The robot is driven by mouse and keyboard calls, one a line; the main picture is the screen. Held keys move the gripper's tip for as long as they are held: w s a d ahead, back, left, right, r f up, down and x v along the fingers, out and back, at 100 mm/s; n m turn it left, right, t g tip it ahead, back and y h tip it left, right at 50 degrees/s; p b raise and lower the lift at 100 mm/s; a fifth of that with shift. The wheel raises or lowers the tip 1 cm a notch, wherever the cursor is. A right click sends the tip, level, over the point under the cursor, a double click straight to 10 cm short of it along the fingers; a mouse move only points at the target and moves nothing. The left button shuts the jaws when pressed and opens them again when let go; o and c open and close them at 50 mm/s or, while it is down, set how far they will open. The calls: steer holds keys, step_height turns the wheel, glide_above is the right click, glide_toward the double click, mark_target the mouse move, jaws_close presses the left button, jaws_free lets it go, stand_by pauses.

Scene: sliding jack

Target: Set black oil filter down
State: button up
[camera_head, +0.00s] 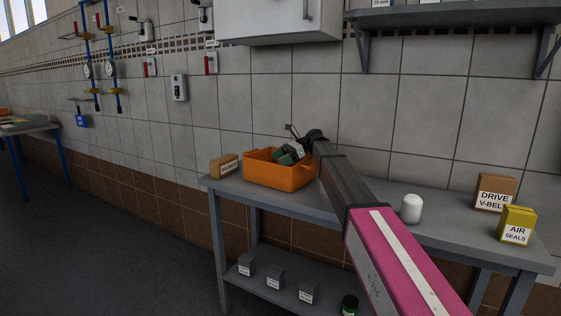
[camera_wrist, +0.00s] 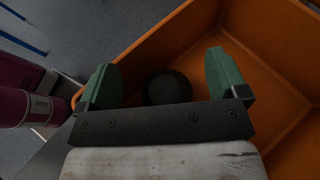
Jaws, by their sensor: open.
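The black oil filter (camera_wrist: 168,87) shows in the wrist view as a dark round shape inside the orange crate (camera_wrist: 275,75). It lies between the two green fingers of my gripper (camera_wrist: 160,64), with a visible gap on each side. My gripper is open. In the head view my gripper (camera_head: 290,153) is tilted down into the orange crate (camera_head: 277,178), which stands on the grey bench. The filter is hidden there by the crate wall and my gripper. I cannot tell whether the filter stands upright.
On the bench (camera_head: 450,238) stand a small brown box (camera_head: 224,166) left of the crate, and a white canister (camera_head: 411,208), a drive V-belt box (camera_head: 494,192) and a yellow air seals box (camera_head: 516,225) to the right. Several small grey boxes and a dark canister (camera_head: 349,305) are on the lower shelf.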

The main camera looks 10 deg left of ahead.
steer(key=v, duration=1.2)
